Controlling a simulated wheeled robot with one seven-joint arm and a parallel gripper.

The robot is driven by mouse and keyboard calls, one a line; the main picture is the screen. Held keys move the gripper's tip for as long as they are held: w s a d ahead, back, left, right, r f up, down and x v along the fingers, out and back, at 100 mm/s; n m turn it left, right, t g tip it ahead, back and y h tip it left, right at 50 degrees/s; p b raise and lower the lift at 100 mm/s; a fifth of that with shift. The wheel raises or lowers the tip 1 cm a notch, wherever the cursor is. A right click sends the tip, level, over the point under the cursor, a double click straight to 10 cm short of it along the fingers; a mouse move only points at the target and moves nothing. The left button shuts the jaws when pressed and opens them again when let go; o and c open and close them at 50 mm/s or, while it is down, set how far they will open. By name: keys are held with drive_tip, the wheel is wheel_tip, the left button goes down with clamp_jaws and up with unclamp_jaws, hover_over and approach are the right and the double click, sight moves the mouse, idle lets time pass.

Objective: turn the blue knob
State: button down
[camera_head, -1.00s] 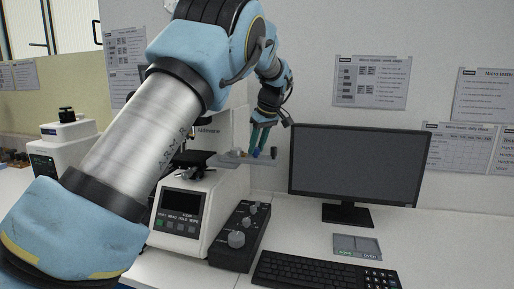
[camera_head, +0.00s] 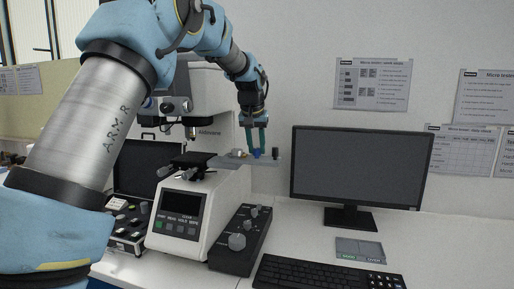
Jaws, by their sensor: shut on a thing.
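The blue knob (camera_head: 257,153) sits on a grey plate (camera_head: 232,162) that sticks out from the right side of the white hardness tester (camera_head: 215,118). My gripper (camera_head: 256,148) points down from above, its two teal fingers shut on the blue knob. The fingers partly cover the knob, so its turn angle cannot be told. A small dark knob (camera_head: 276,153) stands at the right end of the plate, just beside the fingers.
A black control box (camera_head: 240,240) with several grey knobs stands below the plate.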

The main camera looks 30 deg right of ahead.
sight(255, 149)
drive_tip(key=m, duration=0.2)
drive_tip(key=m+g+h+p, duration=0.1)
drive_tip(key=m, duration=0.1)
drive_tip(key=m+g, duration=0.1)
drive_tip(key=m, duration=0.1)
drive_tip(key=shift+w+a+r+m+p, duration=0.1)
drive_tip(key=shift+w+r+m+p, duration=0.05)
drive_tip(key=shift+w+m+p, duration=0.15)
drive_tip(key=m+g+p, duration=0.1)
drive_tip(key=m, duration=0.1)
drive_tip(key=m+g+p, duration=0.1)
drive_tip(key=m, duration=0.2)
drive_tip(key=shift+h+p, duration=0.3)
drive_tip(key=shift+m, duration=0.3)
drive_tip(key=c, duration=0.6)
unclamp_jaws()
wheel_tip(255, 149, up, 10)
drive_tip(key=b, duration=0.2)
